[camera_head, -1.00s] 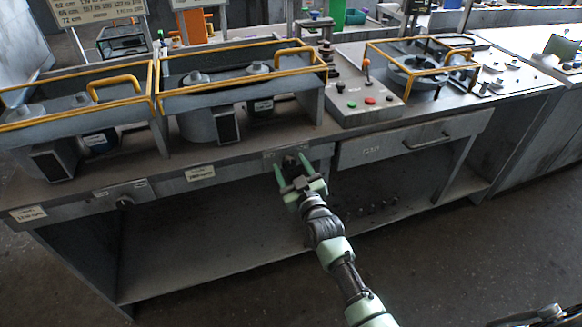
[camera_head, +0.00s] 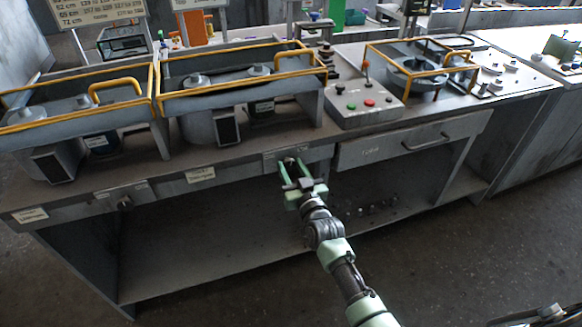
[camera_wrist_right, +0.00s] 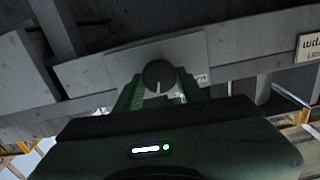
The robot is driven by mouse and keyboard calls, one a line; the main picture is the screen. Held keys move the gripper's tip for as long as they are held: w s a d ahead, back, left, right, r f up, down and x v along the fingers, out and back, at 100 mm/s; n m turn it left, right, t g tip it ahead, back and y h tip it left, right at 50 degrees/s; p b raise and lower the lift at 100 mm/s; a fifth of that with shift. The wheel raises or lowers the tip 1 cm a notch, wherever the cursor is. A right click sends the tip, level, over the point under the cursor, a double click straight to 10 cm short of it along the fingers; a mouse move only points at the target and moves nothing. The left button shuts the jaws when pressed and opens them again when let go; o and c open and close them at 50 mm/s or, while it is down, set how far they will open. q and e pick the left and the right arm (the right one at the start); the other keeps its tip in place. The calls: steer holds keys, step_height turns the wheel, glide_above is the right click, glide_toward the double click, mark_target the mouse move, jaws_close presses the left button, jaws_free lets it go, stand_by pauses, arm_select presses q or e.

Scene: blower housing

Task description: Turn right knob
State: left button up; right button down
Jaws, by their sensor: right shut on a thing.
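The right knob is a round dark knob (camera_wrist_right: 159,74) with a pale pointer line, on a light plate on the bench's front rail. In the wrist view the line points down the picture. My right gripper (camera_head: 292,165) is at this knob, with its green fingers on either side, shut on it. The fingers also show in the right wrist view (camera_wrist_right: 158,92). In the head view the fingers mostly hide the knob.
Another knob (camera_head: 124,202) is on the front rail at the left. A drawer with a handle (camera_head: 427,141) is right of my gripper. Above stand blower housings with yellow rails (camera_head: 240,87) and a button box (camera_head: 365,103). An open shelf (camera_head: 215,245) lies below.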

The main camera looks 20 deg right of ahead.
steer(key=m, duration=0.4)
steer(key=shift+m, duration=0.3)
steer(key=shift+d+f+m, duration=0.1)
steer(key=shift+m, duration=1.5)
steer(key=c, duration=0.9)
jaws_free()
steer(key=s, duration=0.7)
steer(key=shift+s+d, duration=0.15)
steer(key=shift+s, duration=0.25)
